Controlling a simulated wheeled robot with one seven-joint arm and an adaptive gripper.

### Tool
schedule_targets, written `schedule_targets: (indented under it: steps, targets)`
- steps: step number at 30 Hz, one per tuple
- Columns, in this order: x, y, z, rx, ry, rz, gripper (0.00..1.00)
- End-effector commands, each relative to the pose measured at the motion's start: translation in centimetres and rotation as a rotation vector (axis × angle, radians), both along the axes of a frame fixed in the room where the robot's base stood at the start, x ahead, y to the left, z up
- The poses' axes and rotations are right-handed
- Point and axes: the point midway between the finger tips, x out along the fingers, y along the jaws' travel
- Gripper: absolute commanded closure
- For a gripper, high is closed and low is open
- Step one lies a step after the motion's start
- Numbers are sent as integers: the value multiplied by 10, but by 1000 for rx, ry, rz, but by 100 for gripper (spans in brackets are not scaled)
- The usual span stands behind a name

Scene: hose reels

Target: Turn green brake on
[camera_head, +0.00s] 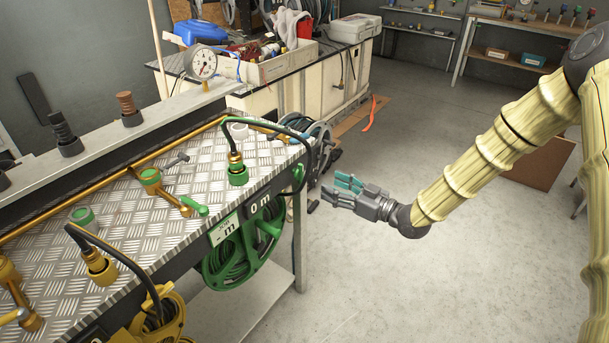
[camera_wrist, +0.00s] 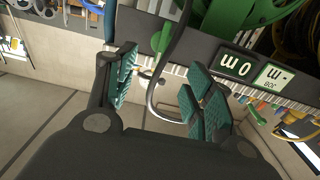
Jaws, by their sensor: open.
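The green hose reel (camera_head: 240,258) hangs under the front edge of the bench, and part of it shows at the top of the wrist view (camera_wrist: 235,14). A small green part (camera_head: 299,174), possibly the brake, is on the front panel right of the "0 m" label (camera_head: 267,206). A green part also shows in the wrist view (camera_wrist: 160,38), beyond the fingers. My gripper (camera_head: 338,188) is open and empty, right of the panel and apart from it. Its teal-padded fingers (camera_wrist: 165,88) frame a dark hose (camera_wrist: 177,50) behind them.
The metal bench top (camera_head: 150,205) carries a green hose fitting (camera_head: 237,170), a green-handled valve (camera_head: 195,206) and brass pipes. A yellow reel (camera_head: 155,318) hangs at lower left. A cluttered table (camera_head: 320,80) stands behind. The floor below my gripper is clear.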

Motion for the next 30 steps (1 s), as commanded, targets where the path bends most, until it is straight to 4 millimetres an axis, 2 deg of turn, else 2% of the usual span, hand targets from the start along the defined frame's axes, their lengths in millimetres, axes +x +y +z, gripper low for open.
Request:
schedule_targets:
  steps: [5, 18, 24, 30]
  targets:
    - [10, 15, 1, -2, -2, 4, 47]
    - [50, 70, 0, -1, 0, 2, 47]
    - [59, 83, 0, -1, 0, 3, 47]
    - [62, 86, 0, -1, 1, 1, 47]
